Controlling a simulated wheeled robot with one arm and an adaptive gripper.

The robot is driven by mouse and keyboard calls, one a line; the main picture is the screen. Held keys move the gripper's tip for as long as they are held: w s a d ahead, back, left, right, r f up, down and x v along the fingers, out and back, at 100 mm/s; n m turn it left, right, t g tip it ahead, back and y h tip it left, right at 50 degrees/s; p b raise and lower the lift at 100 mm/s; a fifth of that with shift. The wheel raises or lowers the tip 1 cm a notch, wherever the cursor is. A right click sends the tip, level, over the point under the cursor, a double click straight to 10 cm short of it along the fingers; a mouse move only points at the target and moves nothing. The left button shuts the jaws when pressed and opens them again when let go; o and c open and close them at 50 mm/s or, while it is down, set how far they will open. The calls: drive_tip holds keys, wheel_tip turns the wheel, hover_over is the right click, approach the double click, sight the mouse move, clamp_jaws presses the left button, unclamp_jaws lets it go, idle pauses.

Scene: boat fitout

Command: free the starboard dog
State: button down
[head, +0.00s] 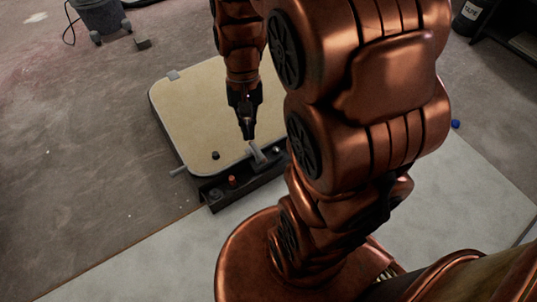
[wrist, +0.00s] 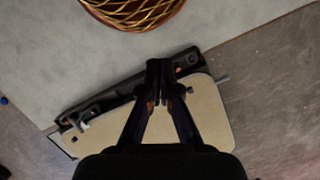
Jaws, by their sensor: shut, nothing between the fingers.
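A cream hatch panel (head: 200,100) with a dark rim lies low on the floor. It also shows in the wrist view (wrist: 208,112). A grey lever (head: 258,153) stands at its near edge, by a black rail (head: 225,195). A grey rod (head: 178,171) sticks out from the left side; a similar rod shows at the right in the wrist view (wrist: 222,79). I cannot tell which fitting is the starboard dog. My gripper (head: 247,136) is shut and empty, pointing down just beside the grey lever in the picture. Its fingertips (wrist: 165,68) hide part of the rail in the wrist view.
On the rail are an orange-red knob (head: 232,181) and a dark knob (head: 216,193). A small black knob (head: 215,155) sits on the panel. A grey bucket-like thing (head: 101,17) stands at the back left. My arm hides the panel's right side. Floor to the left is clear.

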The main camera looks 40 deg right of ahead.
drive_tip(key=w+d+f+m+y+b, duration=0.1)
drive_tip(key=w+d+f+m+b, duration=0.15)
drive_tip(key=w+d+f, duration=0.35)
drive_tip(key=w+d+f+m+y+b, duration=0.15)
drive_tip(key=w+d+f+m, duration=0.3)
drive_tip(key=f, duration=0.45)
drive_tip(key=w+d+f+m+t+b, duration=0.25)
drive_tip(key=d+f, duration=0.55)
drive_tip(key=f, duration=0.4)
drive_tip(key=w+d+f+m+t+b, duration=0.15)
drive_tip(key=d+f+m+b, duration=0.25)
drive_tip(key=d+f, duration=0.55)
drive_tip(key=a+f+b, duration=0.3)
drive_tip(key=a+f, duration=0.6)
drive_tip(key=shift+w+a+f+g+y+b, duration=0.35)
drive_tip(key=shift+a+f+g+y+b, duration=0.05)
drive_tip(key=shift+y, duration=0.05)
drive_tip(key=shift+a+p, duration=0.2)
drive_tip(key=shift+p, duration=0.25)
drive_tip(key=shift+r+p, duration=0.1)
drive_tip(key=shift+p, duration=0.2)
